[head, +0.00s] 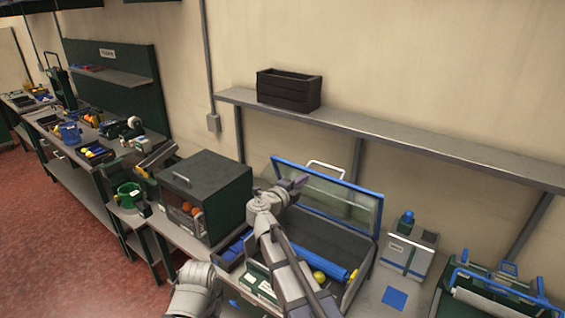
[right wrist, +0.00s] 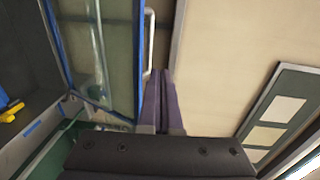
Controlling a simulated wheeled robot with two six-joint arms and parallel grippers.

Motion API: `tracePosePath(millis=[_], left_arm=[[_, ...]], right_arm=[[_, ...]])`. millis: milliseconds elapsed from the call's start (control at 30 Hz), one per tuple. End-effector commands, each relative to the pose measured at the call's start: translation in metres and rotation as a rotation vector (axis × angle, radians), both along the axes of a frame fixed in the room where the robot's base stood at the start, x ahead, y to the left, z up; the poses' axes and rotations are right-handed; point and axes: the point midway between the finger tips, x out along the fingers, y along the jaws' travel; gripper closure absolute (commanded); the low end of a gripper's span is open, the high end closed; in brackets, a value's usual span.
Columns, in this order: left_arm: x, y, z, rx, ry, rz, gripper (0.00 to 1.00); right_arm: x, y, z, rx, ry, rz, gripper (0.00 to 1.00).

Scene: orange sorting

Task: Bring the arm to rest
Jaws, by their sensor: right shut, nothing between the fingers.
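My right gripper (head: 299,181) is raised in front of the open clear lid (head: 335,200) of a blue-edged case. Its purple fingers also show in the right wrist view (right wrist: 160,102), pressed together with nothing between them. The lid and its white handle (right wrist: 150,42) appear just left of the fingers there. I cannot tell whether the fingers touch the lid. The right arm reaches up over the case and hides part of its inside. A grey link of my left arm shows at the bottom of the head view, but its gripper does not show.
A dark green cabinet (head: 222,165) with orange fruit behind its window stands left of the right arm. The case (head: 330,240) holds a blue roller (head: 318,259) and a yellow ball (head: 319,276). A shelf (head: 400,137) with a black crate (head: 288,92) runs along the wall.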

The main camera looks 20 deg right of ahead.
Motion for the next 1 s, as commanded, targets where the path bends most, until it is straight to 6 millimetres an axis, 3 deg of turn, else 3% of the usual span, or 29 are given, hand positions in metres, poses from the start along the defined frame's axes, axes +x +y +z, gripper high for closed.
tracePosePath(millis=[167, 267, 400, 533, 667, 800, 900, 1000], left_arm=[[0.0, 0.0, 0.0, 0.0, 0.0, 0.0, 1.0], [0.0, 0.0, 0.0, 0.0, 0.0, 0.0, 1.0], [0.0, 0.0, 0.0, 0.0, 0.0, 0.0, 1.0], [0.0, 0.0, 0.0, 0.0, 0.0, 0.0, 1.0], [0.0, 0.0, 0.0, 0.0, 0.0, 0.0, 1.0], [0.0, 0.0, 0.0, 0.0, 0.0, 0.0, 1.0], [0.0, 0.0, 0.0, 0.0, 0.0, 0.0, 1.0], [0.0, 0.0, 0.0, 0.0, 0.0, 0.0, 1.0]], right_arm=[[0.006, 0.005, 0.007, -0.036, -0.008, 0.054, 1.0], [0.019, 0.023, 0.024, -0.129, -0.02, 0.192, 1.0], [0.038, 0.074, 0.043, -0.329, 0.006, 0.495, 1.0], [0.041, 0.131, 0.036, -0.508, 0.098, 0.786, 1.0], [0.026, 0.181, 0.003, -0.66, 0.258, 1.067, 1.0], [-0.011, 0.213, -0.054, -0.781, 0.504, 1.343, 1.0], [-0.05, 0.217, -0.1, -0.831, 0.724, 1.515, 1.0], [-0.092, 0.208, -0.14, -0.842, 0.955, 1.651, 1.0]])
